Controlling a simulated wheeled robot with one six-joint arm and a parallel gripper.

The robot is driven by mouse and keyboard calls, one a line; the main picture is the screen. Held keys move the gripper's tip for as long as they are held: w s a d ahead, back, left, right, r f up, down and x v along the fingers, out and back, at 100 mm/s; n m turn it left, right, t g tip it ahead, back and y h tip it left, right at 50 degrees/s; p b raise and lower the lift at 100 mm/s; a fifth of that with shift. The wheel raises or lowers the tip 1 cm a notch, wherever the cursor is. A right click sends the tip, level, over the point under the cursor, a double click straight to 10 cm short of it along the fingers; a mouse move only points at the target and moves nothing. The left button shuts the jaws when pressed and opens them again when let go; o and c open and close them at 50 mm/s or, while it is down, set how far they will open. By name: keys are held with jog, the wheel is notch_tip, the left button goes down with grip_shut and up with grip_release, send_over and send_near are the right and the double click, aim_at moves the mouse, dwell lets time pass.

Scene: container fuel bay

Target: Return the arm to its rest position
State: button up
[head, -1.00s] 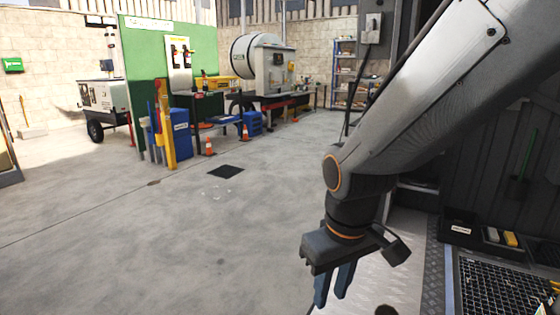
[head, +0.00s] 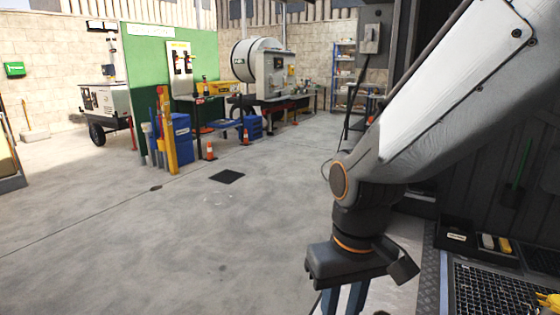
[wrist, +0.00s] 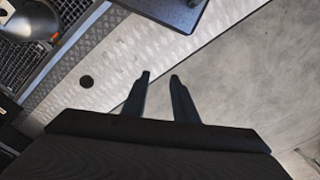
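My gripper (head: 343,300) hangs from my grey and white arm at the right of the head view, pointing down. Its fingertips are cut off by the lower edge there. In the wrist view both dark fingers of my gripper (wrist: 160,76) show, apart from each other with a gap between them. Nothing is between the fingers. Below them lies a strip of metal tread plate (wrist: 115,65) beside the bare concrete floor (wrist: 250,60).
A grating (head: 495,290) and black bins (head: 457,236) lie at right. Two orange cones (head: 209,150), yellow posts (head: 168,135) and a green panel (head: 145,60) stand farther off. The concrete floor at left and centre is clear.

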jog(key=s+d+r+m+p, duration=0.1)
jog(key=d+r+m+p, duration=0.2)
jog(key=d+r+p, duration=0.6)
notch_tip(320, 180, up, 2)
jog(key=p, duration=0.5)
jog(key=shift+s+p, duration=0.15)
jog(key=shift+p, duration=0.15)
jog(key=shift+d, duration=0.1)
